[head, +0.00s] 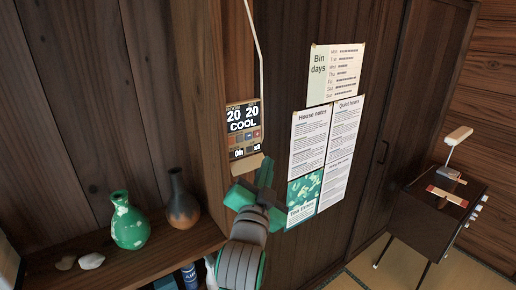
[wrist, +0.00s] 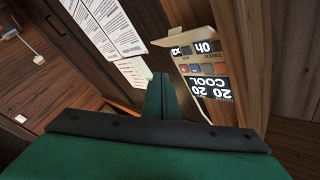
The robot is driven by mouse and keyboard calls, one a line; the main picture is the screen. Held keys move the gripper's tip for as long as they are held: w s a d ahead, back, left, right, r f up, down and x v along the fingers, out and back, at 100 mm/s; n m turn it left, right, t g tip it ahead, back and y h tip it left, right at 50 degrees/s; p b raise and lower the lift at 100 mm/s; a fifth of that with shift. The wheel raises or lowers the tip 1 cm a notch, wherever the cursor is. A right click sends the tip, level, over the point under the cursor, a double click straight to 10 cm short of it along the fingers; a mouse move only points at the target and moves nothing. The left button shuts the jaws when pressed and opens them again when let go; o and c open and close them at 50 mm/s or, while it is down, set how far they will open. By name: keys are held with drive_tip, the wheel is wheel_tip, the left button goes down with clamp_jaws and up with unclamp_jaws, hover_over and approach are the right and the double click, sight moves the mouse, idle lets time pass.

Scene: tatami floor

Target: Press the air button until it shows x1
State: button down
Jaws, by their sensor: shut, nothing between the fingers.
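The control panel (head: 243,127) is fixed to the wooden post in the head view, with a cord running up from it. Its display reads 20, 20 and COOL, with small coloured buttons below, then 0h and x3 near the bottom. A flap hangs open at its lower edge. The panel shows upside down in the wrist view (wrist: 203,75), with the flap (wrist: 184,37) sticking out. My gripper (head: 265,178) is shut and empty, just below and right of the panel in the head view. Its closed fingertips (wrist: 161,78) are left of the panel in the wrist view, apparently not touching it.
Paper notices (head: 325,145) hang on the dark door right of the panel. A green vase (head: 129,226) and a brown vase (head: 182,205) stand on the shelf (head: 150,262) at left. A small dark cabinet (head: 432,222) stands at right.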

sight(254, 158)
drive_tip(key=s+d, duration=0.2)
drive_tip(key=s, duration=0.1)
drive_tip(key=shift+d, duration=0.1)
idle(0.5)
drive_tip(key=shift+w, duration=0.1)
drive_tip(key=shift+w+a, duration=0.85)
drive_tip(key=shift+w, duration=0.3)
drive_tip(key=shift+w+a, duration=0.85)
drive_tip(key=shift+w, duration=0.35)
drive_tip(key=shift+w+a, duration=0.85)
drive_tip(key=shift+w, duration=0.3)
drive_tip(key=shift+w+a, duration=0.25)
drive_tip(key=shift+w, duration=0.1)
